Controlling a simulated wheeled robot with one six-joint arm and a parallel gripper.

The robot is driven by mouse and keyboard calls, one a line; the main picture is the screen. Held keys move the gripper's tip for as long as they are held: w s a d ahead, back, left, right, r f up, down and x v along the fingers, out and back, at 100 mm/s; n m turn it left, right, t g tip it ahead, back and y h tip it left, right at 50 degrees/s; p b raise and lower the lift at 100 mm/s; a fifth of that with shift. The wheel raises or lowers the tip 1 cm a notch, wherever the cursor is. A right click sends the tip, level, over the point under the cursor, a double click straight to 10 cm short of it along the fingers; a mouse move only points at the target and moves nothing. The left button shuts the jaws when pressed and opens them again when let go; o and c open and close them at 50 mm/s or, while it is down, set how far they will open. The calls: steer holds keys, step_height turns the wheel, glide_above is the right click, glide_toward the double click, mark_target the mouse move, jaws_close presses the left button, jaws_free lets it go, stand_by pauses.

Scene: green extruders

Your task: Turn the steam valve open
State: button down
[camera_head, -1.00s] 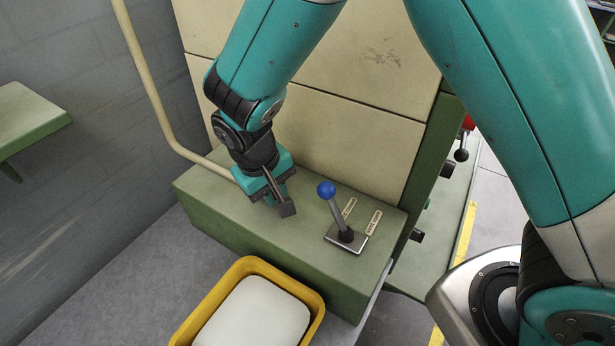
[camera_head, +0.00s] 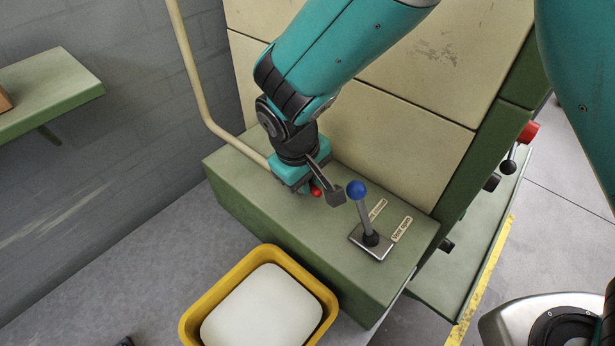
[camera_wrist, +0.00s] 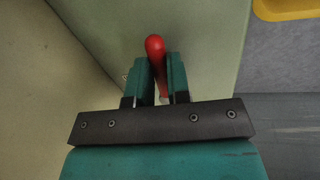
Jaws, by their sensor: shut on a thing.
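The steam valve shows as a red handle (camera_head: 316,190) on top of the green machine block, at the end of the cream pipe. In the wrist view the red handle (camera_wrist: 155,48) stands between the two teal fingers, its rounded end reaching past their tips. My gripper (camera_wrist: 160,72) is shut on this handle; in the head view my gripper (camera_head: 300,188) is at the back left of the block top and hides most of the valve. The valve's body and base are hidden.
A blue-knobbed lever (camera_head: 357,190) on a metal plate stands just right of my gripper, with two label plates beside it. A yellow tub (camera_head: 189,325) with white contents sits in front of the green block (camera_head: 240,190). A green shelf (camera_head: 50,95) is at left.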

steer(key=c, duration=1.1)
jaws_free()
steer(key=a+r+b, duration=0.1)
steer(key=r, duration=0.4)
steer(key=s+r+b, duration=0.1)
steer(key=r, duration=0.5)
steer(key=s+a+r+b, duration=0.1)
steer(key=r, duration=0.5)
steer(key=shift+s+a+r, duration=0.1)
steer(key=shift+a, duration=0.25)
steer(key=shift+d, duration=0.1)
steer(key=s+d+f+y+b, duration=0.15)
steer(key=s+d, duration=0.25)
steer(key=d, duration=0.8)
steer(key=s+d+y, duration=0.1)
steer(key=s, duration=0.2)
steer(key=s+d+f+g+y, duration=0.1)
steer(key=s+y, duration=0.1)
steer(key=s, duration=0.2)
steer(key=s+d+m+y+b, duration=0.1)
steer(key=s+d, duration=0.1)
steer(key=s, duration=0.1)
steer(key=shift+s+d+f, duration=0.1)
steer(key=shift+s+f, duration=0.05)
steer(key=shift+f, duration=0.15)
